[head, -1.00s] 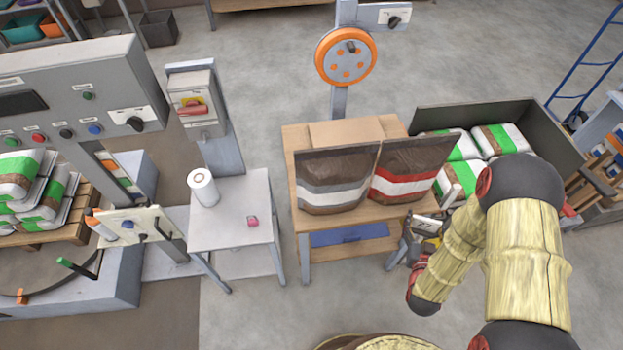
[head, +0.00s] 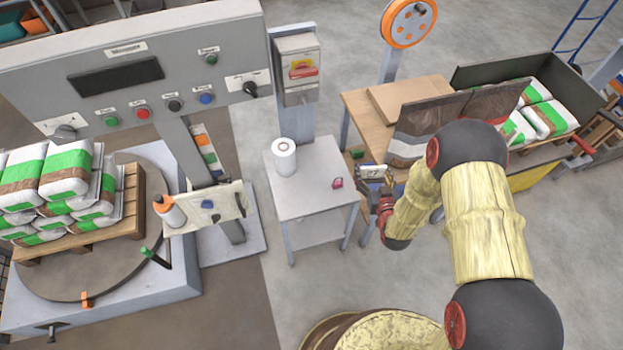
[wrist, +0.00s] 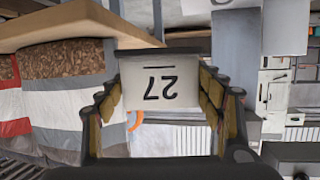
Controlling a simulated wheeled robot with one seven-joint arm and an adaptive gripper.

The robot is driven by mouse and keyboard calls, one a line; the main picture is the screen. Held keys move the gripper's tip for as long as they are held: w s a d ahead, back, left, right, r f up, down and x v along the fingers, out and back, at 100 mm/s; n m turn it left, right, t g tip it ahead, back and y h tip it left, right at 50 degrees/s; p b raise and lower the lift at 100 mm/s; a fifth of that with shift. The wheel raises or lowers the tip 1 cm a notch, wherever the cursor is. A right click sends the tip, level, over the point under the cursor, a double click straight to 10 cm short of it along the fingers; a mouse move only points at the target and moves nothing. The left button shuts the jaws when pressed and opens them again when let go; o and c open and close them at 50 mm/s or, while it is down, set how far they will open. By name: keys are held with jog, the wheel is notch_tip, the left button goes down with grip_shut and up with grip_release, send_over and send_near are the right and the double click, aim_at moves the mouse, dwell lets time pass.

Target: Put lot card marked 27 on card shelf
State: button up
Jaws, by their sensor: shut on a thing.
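The lot card marked 27 (wrist: 158,85) is white with dark digits, which read upside down in the wrist view. My gripper (wrist: 160,100) is shut on it, with a finger on either side. In the head view my gripper (head: 376,192) holds the card (head: 372,172) in the air, right of the small grey table and left of the bags. I cannot tell for certain which surface is the card shelf.
The small grey table (head: 308,200) bears a white roll (head: 284,157) and a pink item (head: 337,183). A control panel (head: 140,85), a tilted board with an orange-topped bottle (head: 168,210) and a loaded pallet (head: 125,225) stand left. A wooden bench (head: 358,103) stands right.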

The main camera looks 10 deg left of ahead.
jog(key=w+a+n+g+y, duration=0.1)
jog(key=w+a+n+y, duration=0.15)
jog(key=a, duration=0.75)
jog(key=b, duration=0.4)
send_over(305, 186)
jog(key=d, duration=0.1)
notch_tip(305, 186, down, 9)
jog(key=shift+r, duration=0.1)
jog(key=shift+a+f+b, duration=0.3)
jog(key=shift+a+f, duration=0.15)
jog(key=shift+f, duration=0.1)
jog(key=shift+s+a+f+b, duration=0.1)
jog(key=shift+f+b, duration=0.65)
jog(key=shift+f, duration=0.85)
jog(key=shift+f, duration=0.1)
jog(key=o, duration=1.1)
jog(key=shift+o, duration=0.2)
